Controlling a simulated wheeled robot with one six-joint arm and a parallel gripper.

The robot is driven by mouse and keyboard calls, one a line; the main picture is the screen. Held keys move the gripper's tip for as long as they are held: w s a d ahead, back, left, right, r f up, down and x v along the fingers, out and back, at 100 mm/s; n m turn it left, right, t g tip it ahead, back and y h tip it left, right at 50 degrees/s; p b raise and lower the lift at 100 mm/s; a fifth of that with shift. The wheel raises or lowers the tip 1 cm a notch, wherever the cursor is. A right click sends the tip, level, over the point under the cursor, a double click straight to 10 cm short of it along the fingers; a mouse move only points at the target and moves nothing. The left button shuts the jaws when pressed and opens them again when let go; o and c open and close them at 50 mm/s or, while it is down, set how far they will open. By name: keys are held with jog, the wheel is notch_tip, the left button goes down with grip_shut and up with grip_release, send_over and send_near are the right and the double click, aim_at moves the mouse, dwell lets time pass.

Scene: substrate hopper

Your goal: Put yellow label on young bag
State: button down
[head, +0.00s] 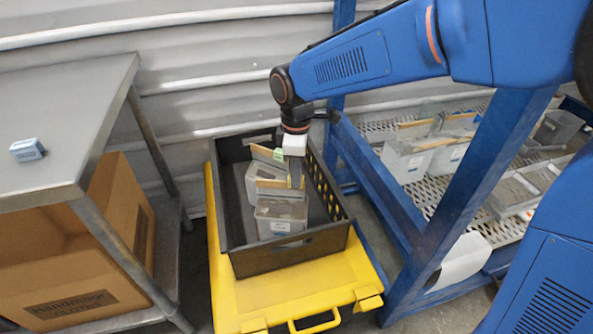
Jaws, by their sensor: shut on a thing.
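My gripper (294,184) points down into a dark crate (285,258). It is shut, and a small yellow strip at its fingertips looks like the yellow label (290,183); it is too small to see fully. A grey bag (281,217) with a pale printed patch stands in the crate just below and in front of the fingertips. Another grey bag (262,174) with a tan strip along its top stands behind it, partly hidden by my gripper. I cannot tell which bag is the young one, nor whether the fingertips touch the front bag.
The crate rests on a yellow cart (240,305). At left, a grey table (60,110) holds a small blue-and-white box (27,150); a cardboard box (80,265) sits below. At right, a blue-framed rack (380,185) holds more bags (408,162) and grey trays (515,192).

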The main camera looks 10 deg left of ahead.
jog(key=shift+d, duration=0.1)
dwell(0.7)
jog(key=c, duration=1)
grip_release()
jog(key=shift+r, duration=3.5)
jog(key=shift+s, duration=0.15)
